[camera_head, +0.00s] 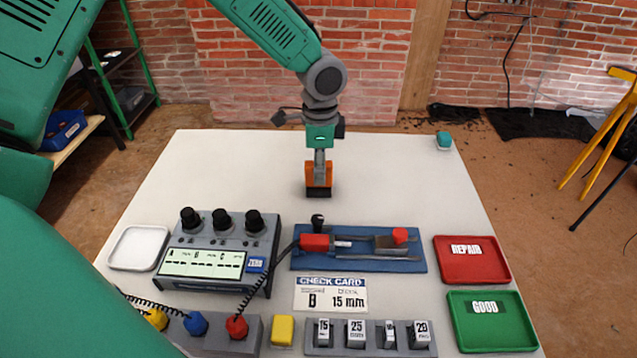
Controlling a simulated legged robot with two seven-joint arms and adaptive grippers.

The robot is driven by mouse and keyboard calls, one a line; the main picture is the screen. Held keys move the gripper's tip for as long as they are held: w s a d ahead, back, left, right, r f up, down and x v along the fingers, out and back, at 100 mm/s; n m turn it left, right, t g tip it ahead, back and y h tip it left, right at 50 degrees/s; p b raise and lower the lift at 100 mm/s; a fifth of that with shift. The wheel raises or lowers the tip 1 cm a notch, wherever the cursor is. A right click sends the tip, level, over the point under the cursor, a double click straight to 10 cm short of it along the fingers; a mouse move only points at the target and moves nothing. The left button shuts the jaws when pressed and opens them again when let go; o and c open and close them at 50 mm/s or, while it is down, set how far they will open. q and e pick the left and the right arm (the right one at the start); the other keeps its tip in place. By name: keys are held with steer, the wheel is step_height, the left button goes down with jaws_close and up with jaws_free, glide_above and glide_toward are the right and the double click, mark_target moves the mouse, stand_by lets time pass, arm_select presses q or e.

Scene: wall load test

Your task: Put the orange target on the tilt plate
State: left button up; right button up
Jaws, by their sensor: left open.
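My left gripper (319,172) comes down from the top centre over the back half of the white table (220,150). It is open. An orange piece with a black lower edge shows at its end. I cannot tell whether this is part of the gripper or a separate thing, or whether it touches the table. I see nothing that I can clearly name as the orange target or the tilt plate. My right gripper is not in view.
In front are a grey meter box (218,245), a blue tray (408,264) with a red-handled tool, a check card (331,295) and a block rack (370,350). Red REPAIR (472,273) and green GOOD (492,335) trays stand right. The table's back is mostly clear.

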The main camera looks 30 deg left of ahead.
arm_select(q)
steer(key=shift+d, duration=0.35)
steer(key=shift+a, duration=0.2)
steer(key=c, duration=0.6)
steer(key=shift+a+f, duration=0.1)
steer(key=shift+a, duration=0.15)
jaws_close()
steer(key=shift+s+a+f, duration=0.1)
steer(key=shift+s+a, duration=0.05)
steer(key=shift+a, duration=0.1)
